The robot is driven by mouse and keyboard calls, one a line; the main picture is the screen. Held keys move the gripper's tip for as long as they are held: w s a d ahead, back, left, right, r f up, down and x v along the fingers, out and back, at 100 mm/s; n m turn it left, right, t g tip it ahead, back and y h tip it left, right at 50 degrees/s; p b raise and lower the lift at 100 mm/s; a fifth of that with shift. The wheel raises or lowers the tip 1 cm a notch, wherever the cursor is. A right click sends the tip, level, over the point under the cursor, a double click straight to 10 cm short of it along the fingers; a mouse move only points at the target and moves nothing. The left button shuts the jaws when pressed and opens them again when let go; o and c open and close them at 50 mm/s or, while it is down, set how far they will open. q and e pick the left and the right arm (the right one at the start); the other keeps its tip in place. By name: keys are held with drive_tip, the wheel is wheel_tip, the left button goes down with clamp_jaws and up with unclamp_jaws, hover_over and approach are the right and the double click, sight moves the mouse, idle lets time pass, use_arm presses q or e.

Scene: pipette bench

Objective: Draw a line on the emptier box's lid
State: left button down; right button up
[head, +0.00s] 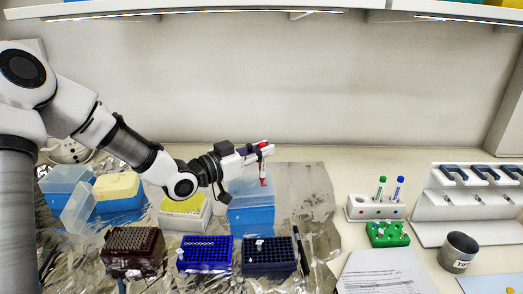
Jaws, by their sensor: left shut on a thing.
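My left gripper (262,152) is shut on a red marker (263,181), held upright with its red end down, over or just behind a blue box with a translucent lid (250,187). I cannot tell whether the marker touches the lid. Left of it stands a pale box with yellow contents (185,206). Farther left, blue boxes (120,202) stand with a translucent lid (80,208) tilted up and a pale yellow block on top. How full the closed box is does not show clearly. My right gripper is not in view.
In front stand a brown rack (133,250), a blue rack (205,253) and a navy rack (268,257), with a black pen (301,248) beside. At right are a white marker holder (377,208), a green rack (388,235), paper (384,272) and a grey cup (458,252).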

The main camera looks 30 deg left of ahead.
use_arm(q)
wheel_tip(320, 180, up, 5)
drive_tip(key=p, duration=0.4)
